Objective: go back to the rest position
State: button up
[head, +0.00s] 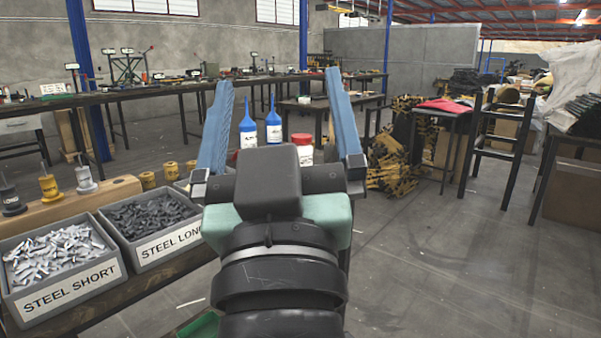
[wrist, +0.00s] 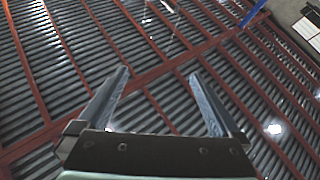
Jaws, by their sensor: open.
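My gripper (head: 278,73) is raised in front of the head camera, with its two blue fingers spread wide apart and pointing up. Nothing is between the fingers. In the wrist view, my gripper (wrist: 158,72) is also open and empty.
At left, a bench holds a STEEL SHORT bin (head: 62,270) and a STEEL LONG bin (head: 150,228). Behind my gripper are blue-capped bottles (head: 273,128) and a red-lidded jar (head: 303,150). A black chair frame (head: 500,150) stands right. The right foreground floor is clear.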

jog(key=s+d+r+m+t+h, duration=0.1)
jog(key=s+d+r+m+t, duration=0.1)
jog(key=s+r, duration=0.4)
notch_tip(320, 180, up, 38)
jog(key=p, duration=3.8)
jog(key=shift+s+a+r+t, duration=0.15)
jog(key=shift+r+t, duration=0.1)
jog(key=shift+t, duration=0.15)
